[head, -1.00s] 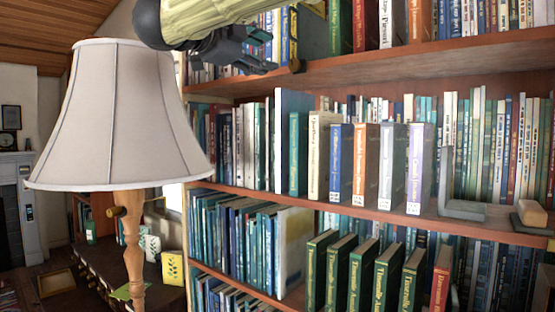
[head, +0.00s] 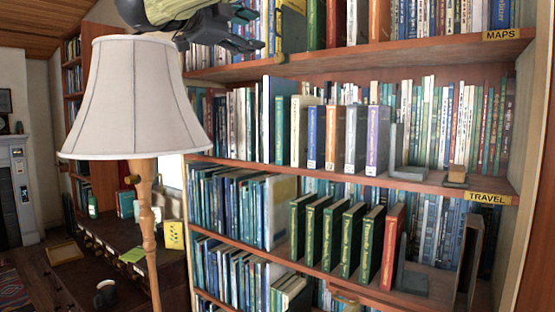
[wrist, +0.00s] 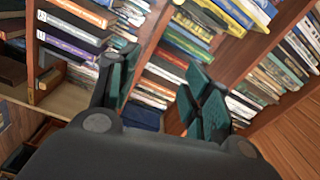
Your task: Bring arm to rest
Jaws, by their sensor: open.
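My gripper (head: 245,42) shows at the top of the head view, in front of the upper bookshelf (head: 400,52) and above the lamp's right side. In the wrist view my gripper (wrist: 162,85) has its two dark fingers spread apart with nothing between them. Tilted rows of books show beyond the fingers. Most of my arm is outside the head view.
A floor or table lamp with a pale shade (head: 136,98) stands left of the bookcase. A dark cabinet (head: 95,262) is behind it. Rows of books, metal bookends (head: 408,165) and a TRAVEL label (head: 487,198) are on the shelves. Open floor lies at far left.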

